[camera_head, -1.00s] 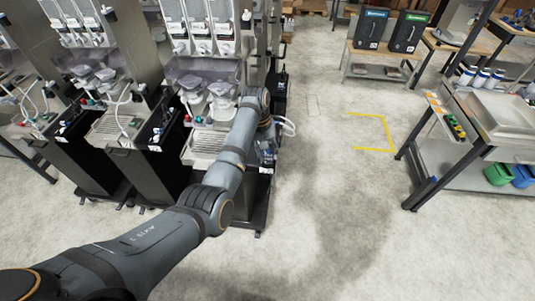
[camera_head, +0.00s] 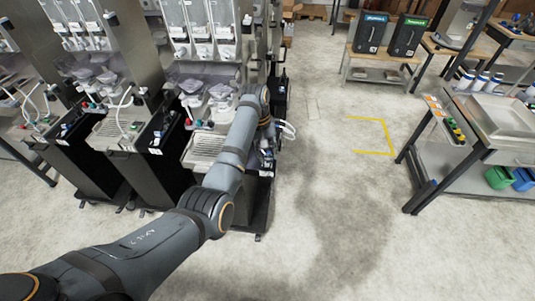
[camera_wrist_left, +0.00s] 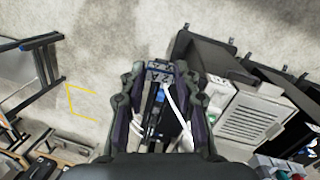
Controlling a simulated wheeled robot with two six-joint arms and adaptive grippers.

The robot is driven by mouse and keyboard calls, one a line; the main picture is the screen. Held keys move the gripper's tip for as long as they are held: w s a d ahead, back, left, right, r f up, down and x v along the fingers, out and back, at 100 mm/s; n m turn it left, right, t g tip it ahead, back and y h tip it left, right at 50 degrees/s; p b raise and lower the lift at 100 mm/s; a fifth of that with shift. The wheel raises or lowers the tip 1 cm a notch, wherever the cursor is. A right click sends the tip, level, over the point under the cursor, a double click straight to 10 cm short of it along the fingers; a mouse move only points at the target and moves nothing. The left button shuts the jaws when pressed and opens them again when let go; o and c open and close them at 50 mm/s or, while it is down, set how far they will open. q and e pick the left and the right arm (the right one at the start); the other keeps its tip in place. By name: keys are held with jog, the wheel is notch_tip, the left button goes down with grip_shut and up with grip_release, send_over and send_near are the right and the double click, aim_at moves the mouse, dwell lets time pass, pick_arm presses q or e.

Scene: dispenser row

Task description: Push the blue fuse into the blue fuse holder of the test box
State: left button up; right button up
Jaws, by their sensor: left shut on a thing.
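My left gripper (camera_head: 267,153) is at the right side of the front dispenser, near its base. In the left wrist view the gripper (camera_wrist_left: 160,77) is shut on a narrow thing with blue on it, which I take for the blue fuse (camera_wrist_left: 160,96); it is small and partly hidden by the fingers. A small grey panel (camera_wrist_left: 159,67) shows at the fingertips; I cannot tell if it is the test box. I cannot make out the blue fuse holder, nor whether the fuse touches it. My right gripper is not in view.
Steel dispensers (camera_head: 205,75) with black bases stand in a row at left. A white cable (camera_wrist_left: 177,108) runs close beside my left fingers. A workbench (camera_head: 465,150) stands at right. The floor (camera_head: 330,200) between is clear, with a yellow corner marking (camera_head: 386,135).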

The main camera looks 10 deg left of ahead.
aim_at(269, 156)
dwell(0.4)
pick_arm(q)
jog(key=shift+a+r, duration=0.1)
jog(key=shift+r, duration=1.45)
